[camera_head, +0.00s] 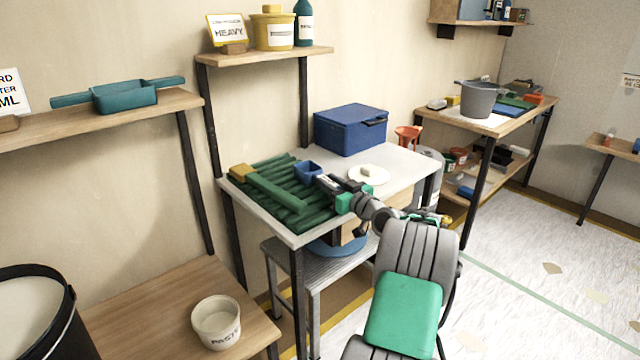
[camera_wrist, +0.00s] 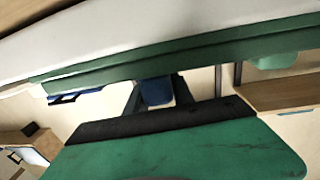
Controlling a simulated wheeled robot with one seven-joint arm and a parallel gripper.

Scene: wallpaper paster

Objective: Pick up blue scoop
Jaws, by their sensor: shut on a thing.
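The blue scoop (camera_head: 307,171) is a small blue, open-topped piece over the ridged green rack (camera_head: 262,208) on the white table. My gripper (camera_head: 322,182) reaches in from the right and is shut on the scoop. In the wrist view the scoop's blue part (camera_wrist: 157,91) shows between my two dark fingers (camera_wrist: 155,95). The gripper body hides part of the scoop. I cannot tell whether the scoop touches the rack or hangs just above it.
A green roller-like bar and a yellow block (camera_head: 240,172) lie on the rack. A white plate (camera_head: 381,178) with a pale lump sits right of my gripper. A blue box (camera_head: 345,133) stands behind. A shelf (camera_head: 265,56) with tubs hangs above the table's back left.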

